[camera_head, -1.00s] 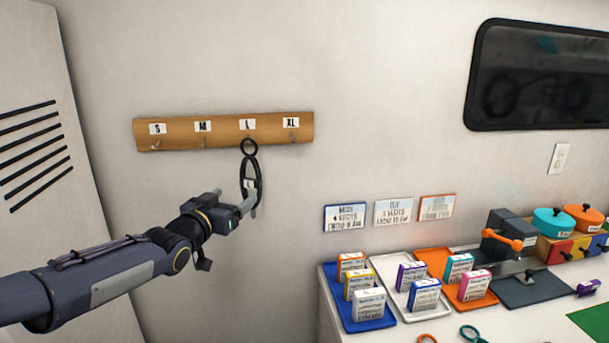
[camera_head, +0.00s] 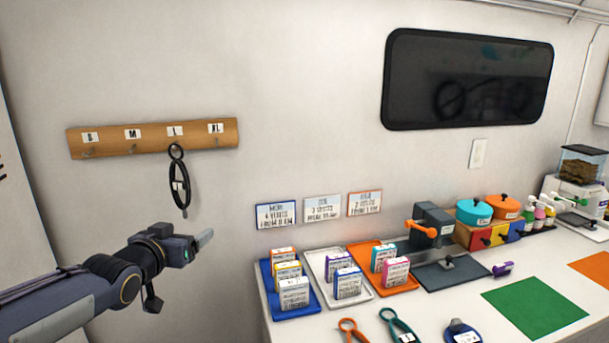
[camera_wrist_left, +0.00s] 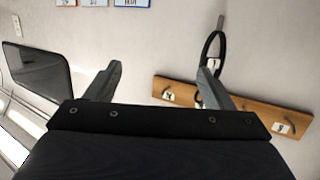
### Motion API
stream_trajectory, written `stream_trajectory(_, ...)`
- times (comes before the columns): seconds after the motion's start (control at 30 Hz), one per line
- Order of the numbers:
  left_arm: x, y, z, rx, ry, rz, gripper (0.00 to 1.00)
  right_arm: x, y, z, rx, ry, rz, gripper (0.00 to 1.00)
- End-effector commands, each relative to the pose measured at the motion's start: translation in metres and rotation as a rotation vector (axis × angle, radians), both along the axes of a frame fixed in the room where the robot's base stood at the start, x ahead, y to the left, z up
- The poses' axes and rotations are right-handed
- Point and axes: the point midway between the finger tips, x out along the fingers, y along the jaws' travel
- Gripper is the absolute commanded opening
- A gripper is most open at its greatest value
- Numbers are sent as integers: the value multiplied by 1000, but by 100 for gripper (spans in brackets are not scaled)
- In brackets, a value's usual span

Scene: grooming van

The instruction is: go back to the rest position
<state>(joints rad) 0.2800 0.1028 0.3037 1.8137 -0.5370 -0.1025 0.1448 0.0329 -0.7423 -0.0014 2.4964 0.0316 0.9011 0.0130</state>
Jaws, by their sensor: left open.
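My left gripper (camera_head: 196,243) is open and empty, in front of the wall below and a little right of the hanging black loop. It also shows in the left wrist view (camera_wrist_left: 160,85), with its two grey fingers spread apart. The black loop (camera_head: 179,190) with a white tag hangs on the peg under the L label of the wooden rack (camera_head: 105,142). In the left wrist view the loop (camera_wrist_left: 209,50) shows beyond one finger, which partly covers it. My right gripper is not in view.
A white counter (camera_head: 440,315) at the right holds blue (camera_head: 279,311), white and orange trays with small boxes, clippers, a green mat (camera_head: 535,307) and turquoise and orange pots. A dark screen (camera_head: 467,80) is on the wall above.

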Motion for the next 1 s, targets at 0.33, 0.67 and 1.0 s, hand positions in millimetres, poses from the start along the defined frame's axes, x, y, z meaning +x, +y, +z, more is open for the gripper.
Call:
stream_trajectory(0.33, -131, 12, -52, -35, 353, 111, 76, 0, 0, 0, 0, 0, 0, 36)
stream_trajectory(0.67, -312, -24, -145, -243, 800, 73, 76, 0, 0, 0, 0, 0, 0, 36)
stream_trajectory(1.0, -352, -43, -166, -303, 904, 19, 76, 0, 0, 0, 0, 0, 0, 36)
